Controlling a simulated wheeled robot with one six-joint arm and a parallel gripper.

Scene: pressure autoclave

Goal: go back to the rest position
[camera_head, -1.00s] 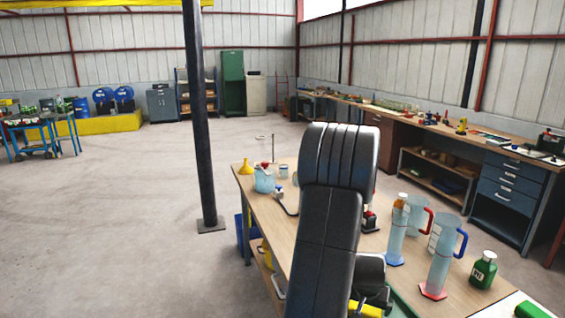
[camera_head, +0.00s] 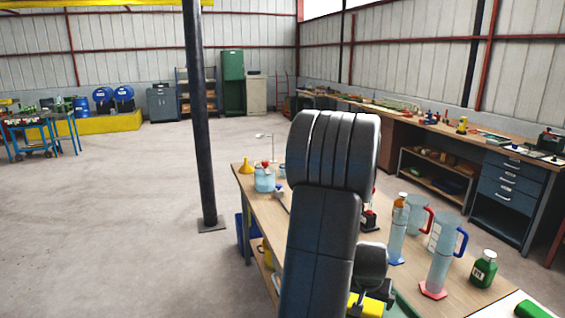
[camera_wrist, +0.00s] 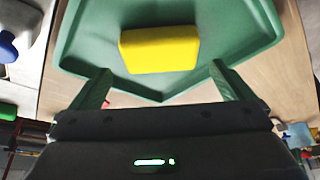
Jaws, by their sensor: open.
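My gripper (camera_wrist: 158,90) shows in the wrist view with its two fingers wide apart and nothing between them. Beyond the fingertips, a yellow block (camera_wrist: 160,48) lies in a green tray (camera_wrist: 85,35) on the wooden bench. In the head view my arm covers the middle of the bench (camera_head: 262,205). The yellow block (camera_head: 367,305) shows only in part at the lower edge there, beside my arm. My fingers are hidden in that view.
Blue-handled (camera_head: 440,258) and red-handled (camera_head: 417,218) measuring jugs and a green bottle (camera_head: 484,270) stand on the right of the bench. A yellow funnel (camera_head: 247,167) and a bluish vessel (camera_head: 264,178) stand at its far left. A dark post (camera_head: 199,120) rises left of it; the floor beyond is open.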

